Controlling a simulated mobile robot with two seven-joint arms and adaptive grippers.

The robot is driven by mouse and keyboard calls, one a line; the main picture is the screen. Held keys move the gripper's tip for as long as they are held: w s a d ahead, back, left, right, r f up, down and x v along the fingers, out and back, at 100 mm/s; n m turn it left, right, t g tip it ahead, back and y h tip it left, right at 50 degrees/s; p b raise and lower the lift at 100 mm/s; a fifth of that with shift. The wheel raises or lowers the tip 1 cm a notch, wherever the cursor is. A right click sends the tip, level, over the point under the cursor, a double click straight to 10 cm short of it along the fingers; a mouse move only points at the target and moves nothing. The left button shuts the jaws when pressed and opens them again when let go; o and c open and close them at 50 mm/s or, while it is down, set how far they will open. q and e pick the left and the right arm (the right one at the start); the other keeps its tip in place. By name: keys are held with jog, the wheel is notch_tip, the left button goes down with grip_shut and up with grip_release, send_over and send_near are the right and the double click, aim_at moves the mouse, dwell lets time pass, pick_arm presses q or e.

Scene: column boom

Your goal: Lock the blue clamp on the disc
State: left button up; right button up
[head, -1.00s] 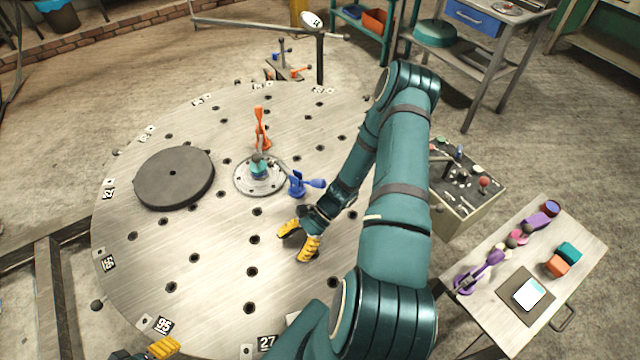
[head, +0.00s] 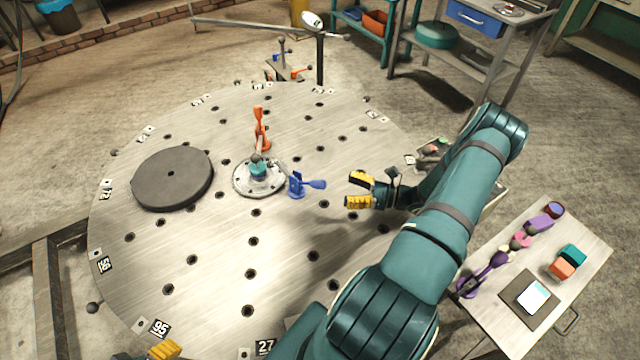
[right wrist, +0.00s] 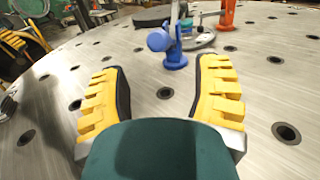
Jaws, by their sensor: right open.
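The blue clamp (head: 297,186) stands on the round table at the right edge of a pale metal disc (head: 243,189). Its handle sticks out to the right, low over the table. In the right wrist view the blue clamp (right wrist: 174,56) shows ahead, beyond the fingertips, with its handle end towards me. An orange clamp (head: 260,130) stands upright behind the disc. My right gripper (head: 353,191) is open and empty, to the right of the blue handle and apart from it; it also shows in the right wrist view (right wrist: 161,66). Of my left gripper (head: 162,349) only a yellow finger shows at the bottom edge.
A dark round plate (head: 172,178) lies on the left of the holed table (head: 210,270). A small side table (head: 590,245) with purple clamps and blocks stands at the right. The table front between disc and near edge is clear.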

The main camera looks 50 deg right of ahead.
aim_at(320, 184)
jog(key=x, duration=0.9)
jog(key=shift+o, duration=0.2)
jog(key=shift+r, duration=0.1)
grip_shut()
